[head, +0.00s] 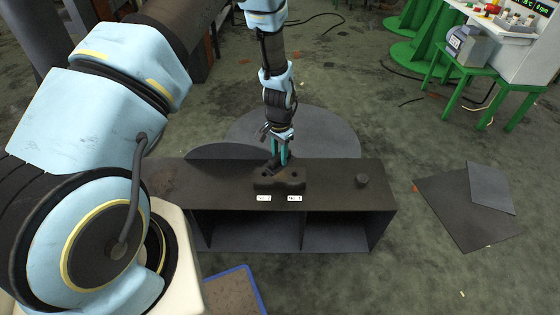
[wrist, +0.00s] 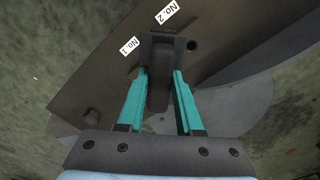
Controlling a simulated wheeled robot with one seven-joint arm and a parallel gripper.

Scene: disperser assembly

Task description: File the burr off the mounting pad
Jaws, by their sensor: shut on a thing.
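My gripper (head: 280,154) reaches down over the bench with its teal fingers close to a dark mounting block (head: 291,178) that has round holes. In the wrist view, a dark elongated tool (wrist: 158,92), probably the file, lies between the teal fingers, which are shut on it. Its far end meets or overlaps a dark block-like shape (wrist: 162,42); I cannot tell whether they touch. The burr and the pad's surface cannot be made out, dark on dark.
The dark bench (head: 330,197) has two white labels, No. 1 (head: 263,198) and No. 2 (head: 294,198), in front of the block. A small dark knob (head: 362,180) stands to the right on the bench. Green stands (head: 470,70) are at the far right. Bench top between block and knob is clear.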

